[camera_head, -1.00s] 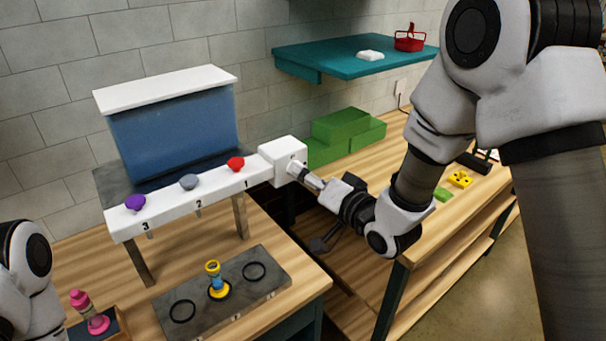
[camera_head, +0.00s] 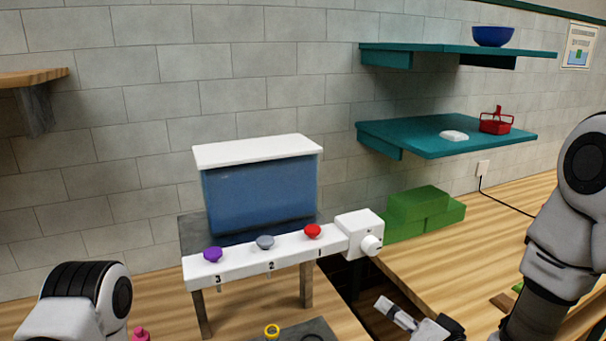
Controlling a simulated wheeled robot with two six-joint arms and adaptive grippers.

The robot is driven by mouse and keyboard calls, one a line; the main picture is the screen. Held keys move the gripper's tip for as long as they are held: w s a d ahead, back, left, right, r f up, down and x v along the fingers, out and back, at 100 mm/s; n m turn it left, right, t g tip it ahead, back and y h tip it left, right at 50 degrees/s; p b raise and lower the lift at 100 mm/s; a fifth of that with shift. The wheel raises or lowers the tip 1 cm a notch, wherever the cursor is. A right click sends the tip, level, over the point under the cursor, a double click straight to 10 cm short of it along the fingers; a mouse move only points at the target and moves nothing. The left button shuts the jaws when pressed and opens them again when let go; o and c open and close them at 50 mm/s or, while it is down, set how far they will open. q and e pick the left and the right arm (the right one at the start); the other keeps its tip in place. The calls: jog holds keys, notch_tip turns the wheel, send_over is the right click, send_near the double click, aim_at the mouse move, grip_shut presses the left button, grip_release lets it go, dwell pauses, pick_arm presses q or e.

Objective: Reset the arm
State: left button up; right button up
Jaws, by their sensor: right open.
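My right gripper (camera_head: 392,311) shows at the bottom edge, right of centre, in front of the gap between the two tables. It is open and empty, below and apart from the white box (camera_head: 357,226) with its round knob (camera_head: 371,245). The rest of my right arm is at the right edge, partly cut off. My left arm (camera_head: 75,300) shows only as a link at the lower left; its gripper is out of view.
The white dispenser bar (camera_head: 250,262) carries purple, grey and red knobs before a blue tank (camera_head: 258,197). Green blocks (camera_head: 420,213) stand on the right table. Teal shelves hold a red basket (camera_head: 496,122) and a blue bowl (camera_head: 492,36).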

jog(key=s+f+g+h+b, duration=0.1)
jog(key=s+f+g, duration=0.1)
jog(key=f, duration=0.6)
jog(key=s+f+g+b, duration=0.1)
jog(key=s+f+g, duration=0.15)
jog(key=f, duration=0.65)
pick_arm(q)
notch_tip(320, 180, down, 5)
jog(key=shift+w+b, duration=0.15)
jog(key=shift+b, duration=0.8)
pick_arm(e)
jog(key=s+d+f+n+g+h, duration=0.2)
jog(key=s+f+g, duration=0.2)
jog(key=s+f, duration=0.5)
jog(key=s+d+f+n+g+h, duration=0.2)
jog(key=s+f+g, duration=0.3)
jog(key=s+f, duration=0.5)
jog(key=s+d+n, duration=0.1)
jog(key=s, duration=0.2)
jog(key=shift+f, duration=0.15)
